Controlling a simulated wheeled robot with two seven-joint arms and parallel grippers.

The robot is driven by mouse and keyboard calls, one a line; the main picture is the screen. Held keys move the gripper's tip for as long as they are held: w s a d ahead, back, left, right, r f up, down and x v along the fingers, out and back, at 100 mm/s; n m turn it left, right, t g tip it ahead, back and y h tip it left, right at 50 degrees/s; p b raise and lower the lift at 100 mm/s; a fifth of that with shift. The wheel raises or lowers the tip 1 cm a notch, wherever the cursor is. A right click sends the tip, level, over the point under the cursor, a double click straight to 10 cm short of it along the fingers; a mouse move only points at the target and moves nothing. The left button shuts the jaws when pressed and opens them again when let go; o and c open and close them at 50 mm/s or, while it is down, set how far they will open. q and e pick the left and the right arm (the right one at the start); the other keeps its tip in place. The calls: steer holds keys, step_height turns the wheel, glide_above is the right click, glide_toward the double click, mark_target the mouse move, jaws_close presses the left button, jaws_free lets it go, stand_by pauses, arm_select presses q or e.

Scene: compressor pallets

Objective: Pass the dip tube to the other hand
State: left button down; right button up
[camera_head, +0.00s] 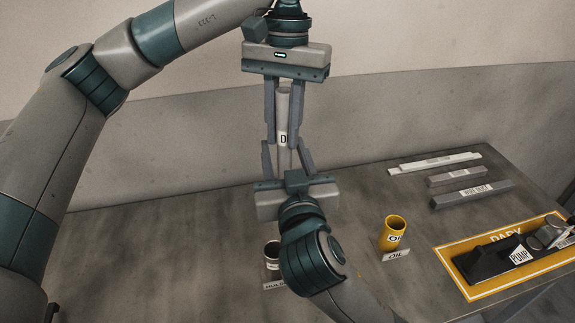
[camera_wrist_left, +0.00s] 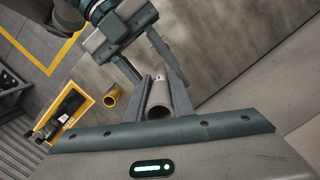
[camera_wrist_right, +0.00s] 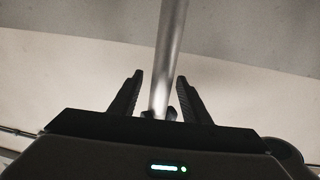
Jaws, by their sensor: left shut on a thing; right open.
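The dip tube (camera_head: 283,110) is a grey-white tube with a "D" label, held upright above the table. My left gripper (camera_head: 284,140) comes from above and is shut on its upper part. In the left wrist view the tube's open end (camera_wrist_left: 159,105) shows between the left fingers. My right gripper (camera_head: 286,148) points up from below, open, with its fingers on either side of the tube's lower part. In the right wrist view the tube (camera_wrist_right: 168,60) runs between the open right fingers (camera_wrist_right: 158,90), with gaps on both sides. The tube's lower end is partly hidden.
A yellow oil cup (camera_head: 393,233) stands on the table (camera_head: 150,250), and a dark holder (camera_head: 271,255) stands partly behind my right arm. A yellow-bordered mat (camera_head: 470,293) with a black pump (camera_head: 497,259) lies at right. Several grey bars (camera_head: 472,194) lie behind.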

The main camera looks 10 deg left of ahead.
mark_target(286, 90)
steer(key=shift+x, duration=1.4)
jaws_close()
arm_select(q)
steer(key=c, duration=1.5)
jaws_free()
steer(key=shift+o, duration=0.2)
steer(key=shift+r, duration=0.1)
steer(key=r, duration=0.4)
steer(key=w+r, duration=0.1)
steer(key=r, duration=0.6)
steer(key=shift+w+d+r, duration=0.15)
steer(key=shift+w+r, duration=0.1)
steer(key=shift+r, duration=0.15)
